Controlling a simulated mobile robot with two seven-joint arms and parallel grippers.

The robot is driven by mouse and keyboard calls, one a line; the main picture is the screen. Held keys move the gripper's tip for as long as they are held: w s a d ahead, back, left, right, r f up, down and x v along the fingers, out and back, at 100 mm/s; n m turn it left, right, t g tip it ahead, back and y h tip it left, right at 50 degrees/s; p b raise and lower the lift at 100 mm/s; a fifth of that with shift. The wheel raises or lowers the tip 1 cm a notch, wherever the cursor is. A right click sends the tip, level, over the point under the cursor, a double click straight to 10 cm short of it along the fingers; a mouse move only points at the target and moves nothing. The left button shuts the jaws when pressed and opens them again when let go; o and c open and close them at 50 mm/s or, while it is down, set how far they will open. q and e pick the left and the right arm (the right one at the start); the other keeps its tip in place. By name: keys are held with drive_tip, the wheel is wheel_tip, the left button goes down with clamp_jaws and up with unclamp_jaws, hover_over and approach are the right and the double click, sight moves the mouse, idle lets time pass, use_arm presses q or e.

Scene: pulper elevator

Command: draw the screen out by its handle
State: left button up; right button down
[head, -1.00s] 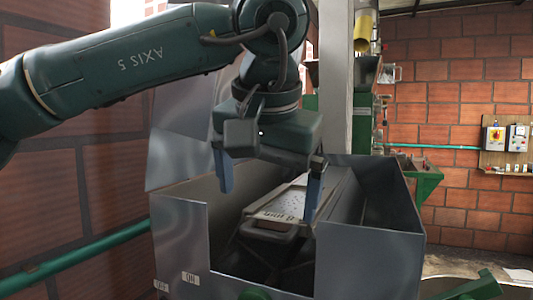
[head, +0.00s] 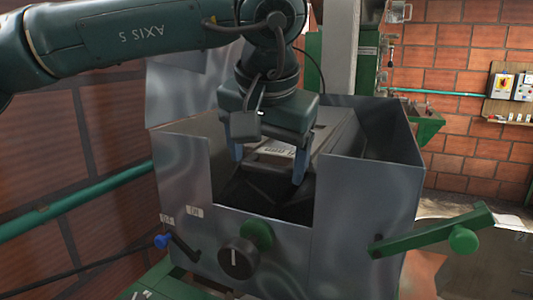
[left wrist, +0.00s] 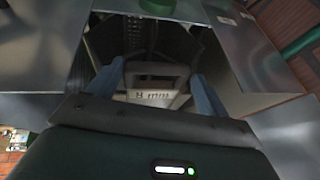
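The screen (head: 283,149) lies inside the grey metal housing (head: 368,190), mostly hidden behind my left gripper in the head view. In the left wrist view the screen's plate (left wrist: 152,97) is marked "8 mm", and its loop handle (left wrist: 156,70) lies between my fingers. My left gripper (head: 269,172) reaches down into the housing's front opening. Its blue fingers are spread apart on either side of the handle, and they also show in the left wrist view (left wrist: 155,82). I cannot tell whether either finger touches the handle. My right gripper is out of view.
A dark knob (head: 238,257), a green knob (head: 258,235) and a blue-tipped lever (head: 163,241) sit on the housing's front. A green lever (head: 435,230) sticks out at the right. A green pipe (head: 75,203) runs along the brick wall at left.

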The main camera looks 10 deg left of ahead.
use_arm(q)
drive_tip(key=c, duration=0.8)
drive_tip(key=shift+s+a+b, duration=0.2)
drive_tip(key=shift+s+b, duration=0.15)
drive_tip(key=shift+s, duration=0.6)
drive_tip(key=shift+s+a+b, duration=0.15)
drive_tip(key=shift+s+b, duration=0.15)
drive_tip(key=shift+s, duration=0.65)
drive_tip(key=shift+s+a, duration=0.25)
drive_tip(key=shift+s, duration=0.8)
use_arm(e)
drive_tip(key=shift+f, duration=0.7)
use_arm(q)
drive_tip(key=shift+s+b, duration=0.15)
drive_tip(key=shift+b, duration=0.15)
drive_tip(key=shift+s+a+b, duration=0.2)
drive_tip(key=shift+s, duration=0.75)
drive_tip(key=shift+s+a+b, duration=0.15)
drive_tip(key=shift+s, duration=0.75)
drive_tip(key=shift+s+a+b, duration=0.2)
drive_tip(key=shift+s, duration=0.75)
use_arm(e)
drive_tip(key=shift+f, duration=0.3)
use_arm(q)
drive_tip(key=o, duration=1.3)
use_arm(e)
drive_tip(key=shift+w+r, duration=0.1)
